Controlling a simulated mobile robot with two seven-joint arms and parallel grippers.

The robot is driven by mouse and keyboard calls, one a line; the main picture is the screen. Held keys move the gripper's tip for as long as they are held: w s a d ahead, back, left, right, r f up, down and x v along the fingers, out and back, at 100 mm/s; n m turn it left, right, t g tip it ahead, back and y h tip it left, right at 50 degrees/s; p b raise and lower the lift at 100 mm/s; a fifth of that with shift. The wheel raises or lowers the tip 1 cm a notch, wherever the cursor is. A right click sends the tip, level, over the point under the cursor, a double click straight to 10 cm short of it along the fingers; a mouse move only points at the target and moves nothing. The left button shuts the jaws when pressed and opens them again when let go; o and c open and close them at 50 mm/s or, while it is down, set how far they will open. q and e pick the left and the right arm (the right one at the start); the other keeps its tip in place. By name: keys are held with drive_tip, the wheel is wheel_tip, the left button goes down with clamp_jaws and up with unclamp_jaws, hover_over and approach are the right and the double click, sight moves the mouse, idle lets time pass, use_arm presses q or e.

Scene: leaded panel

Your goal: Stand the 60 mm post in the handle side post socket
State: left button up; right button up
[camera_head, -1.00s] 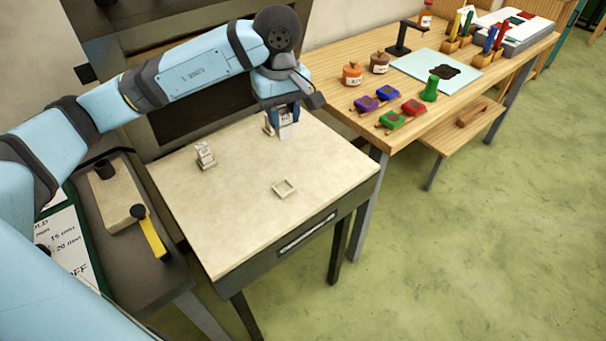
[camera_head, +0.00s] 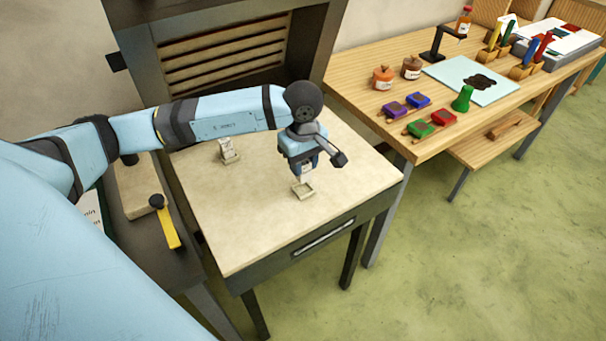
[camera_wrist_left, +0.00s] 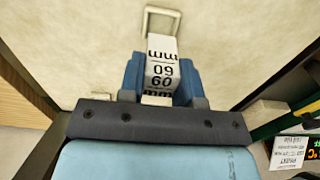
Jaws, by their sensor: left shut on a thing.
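The 60 mm post (camera_wrist_left: 161,70) is a white block with black "60 mm" lettering, held between the blue fingers of my left gripper (camera_wrist_left: 161,82). In the head view my left gripper (camera_head: 304,176) points down over the pale tabletop, and only a little of the post shows beneath it. The handle side post socket (camera_head: 302,191) is a small pale square frame just below the fingers, on the side towards the drawer handle. In the wrist view the socket (camera_wrist_left: 161,20) shows beyond the post. I cannot tell whether the post touches it. My right gripper is out of view.
Another white post (camera_head: 227,149) stands in a base on the tabletop (camera_head: 250,230), left of my gripper. A drawer handle (camera_head: 325,235) is on the table's front. A wooden bench (camera_head: 400,140) with jars and coloured blocks stands to the right. The front of the tabletop is clear.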

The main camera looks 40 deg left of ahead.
sight(303, 176)
use_arm(q)
drive_tip(key=shift+f, duration=2.15)
drive_tip(key=shift+f, duration=0.1)
drive_tip(key=shift+f, duration=0.2)
drive_tip(key=o, duration=1)
drive_tip(key=shift+r, duration=0.1)
drive_tip(key=shift+c, duration=0.2)
drive_tip(key=shift+r, duration=0.1)
wheel_tip(303, 176, up, 12)
drive_tip(key=shift+r, duration=0.1)
